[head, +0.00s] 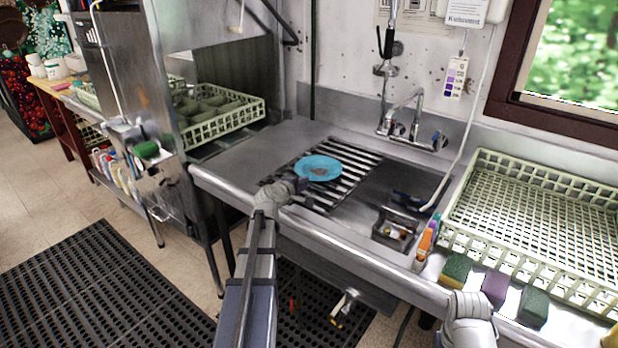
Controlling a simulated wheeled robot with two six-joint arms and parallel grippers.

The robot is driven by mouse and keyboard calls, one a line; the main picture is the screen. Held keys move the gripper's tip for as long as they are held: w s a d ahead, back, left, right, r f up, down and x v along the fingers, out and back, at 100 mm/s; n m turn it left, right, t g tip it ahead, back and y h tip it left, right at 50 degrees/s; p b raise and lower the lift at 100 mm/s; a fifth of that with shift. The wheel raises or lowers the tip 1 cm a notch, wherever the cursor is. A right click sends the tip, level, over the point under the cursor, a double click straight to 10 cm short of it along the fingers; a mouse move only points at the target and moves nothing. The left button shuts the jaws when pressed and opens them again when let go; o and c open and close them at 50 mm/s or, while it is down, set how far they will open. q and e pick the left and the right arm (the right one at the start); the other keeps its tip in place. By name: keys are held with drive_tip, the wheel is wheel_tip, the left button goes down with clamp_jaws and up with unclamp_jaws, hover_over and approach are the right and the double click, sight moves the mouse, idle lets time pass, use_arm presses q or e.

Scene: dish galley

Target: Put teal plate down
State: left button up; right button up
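The teal plate (319,165) is in the middle of the head view, over the dark-and-light slatted rack (352,157) at the sink. It looks about level, face up, with a small brownish smear on it. My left gripper (299,184) is at the plate's near left rim and appears shut on it. The fingertips are small and partly hidden by the wrist. I cannot tell whether the plate touches the slats or is held just above them. Part of my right arm shows at the bottom right, but its gripper is not in view.
A faucet (403,115) stands behind the sink basin (400,185). A pale green dish rack (545,215) fills the right counter, with sponges (495,287) and a spray bottle (427,240) along its front. Another rack (220,108) is at left. The steel counter (250,150) left of the slats is clear.

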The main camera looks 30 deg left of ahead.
use_arm(q)
drive_tip(key=p+v, duration=0.1)
drive_tip(key=v, duration=0.4)
drive_tip(key=shift+s+d+r, duration=0.1)
drive_tip(key=shift+s+r, duration=0.05)
drive_tip(key=shift+s, duration=0.2)
